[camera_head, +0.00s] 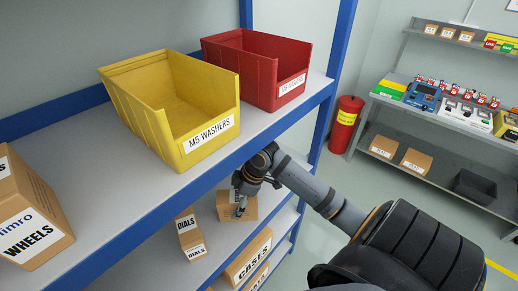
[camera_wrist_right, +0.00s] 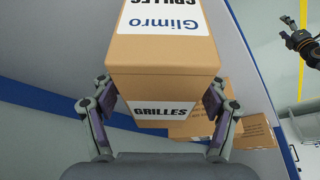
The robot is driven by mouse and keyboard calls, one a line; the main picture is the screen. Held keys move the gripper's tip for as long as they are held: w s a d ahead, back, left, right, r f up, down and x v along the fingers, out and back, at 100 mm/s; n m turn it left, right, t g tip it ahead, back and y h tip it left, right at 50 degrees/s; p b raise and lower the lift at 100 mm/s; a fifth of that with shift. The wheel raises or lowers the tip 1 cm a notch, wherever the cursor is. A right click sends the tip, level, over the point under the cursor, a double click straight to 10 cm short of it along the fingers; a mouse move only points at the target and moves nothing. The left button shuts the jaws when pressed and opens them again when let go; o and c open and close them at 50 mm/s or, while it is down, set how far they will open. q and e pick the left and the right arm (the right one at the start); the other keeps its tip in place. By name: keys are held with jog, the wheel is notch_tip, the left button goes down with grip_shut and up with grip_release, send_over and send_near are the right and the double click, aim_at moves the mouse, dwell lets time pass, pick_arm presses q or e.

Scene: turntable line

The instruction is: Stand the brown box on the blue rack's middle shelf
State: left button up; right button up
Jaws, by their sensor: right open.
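The brown box (camera_head: 240,208) is on the shelf below the bins of the blue rack (camera_head: 318,112), partly covered by my right gripper (camera_head: 241,205). In the right wrist view the brown box (camera_wrist_right: 160,85) carries white labels reading "Glimro" and "GRILLES". My right gripper (camera_wrist_right: 158,108) is open, with one finger on each side of the box. I cannot tell whether the pads touch it. A dark arm end, likely my left gripper (camera_wrist_right: 290,38), shows at the top right of the wrist view, too small to read its jaws.
A yellow bin (camera_head: 160,110) and a red bin (camera_head: 240,75) stand on the shelf above, with a "WHEELS" box (camera_head: 30,215) at left. A "DIALS" box (camera_head: 188,238) stands left of the brown box. A "CASES" box (camera_head: 248,258) sits lower.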

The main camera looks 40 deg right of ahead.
aim_at(256, 200)
jog(key=s+d, duration=0.1)
jog(key=d, duration=0.1)
jog(key=s+d, duration=0.2)
jog(key=shift+s+r+p, duration=0.1)
jog(key=shift+p, duration=0.25)
jog(key=shift+s+d, duration=0.25)
jog(key=shift+d, duration=0.1)
jog(key=d+p, duration=0.1)
jog(key=s+d+p, duration=0.1)
jog(key=p, duration=0.1)
jog(key=s+d+p, duration=0.1)
jog(key=p, duration=0.1)
jog(key=shift+s+r, duration=0.2)
jog(key=shift+r, duration=0.05)
jog(key=shift+s+d+f, duration=0.2)
jog(key=shift+d, duration=0.05)
pick_arm(q)
jog(key=r, duration=0.4)
jog(key=s+r, duration=0.1)
jog(key=shift+d+r, duration=0.1)
jog(key=shift+r, duration=0.3)
pick_arm(e)
jog(key=shift+f, duration=0.1)
pick_arm(q)
jog(key=shift+w, duration=0.1)
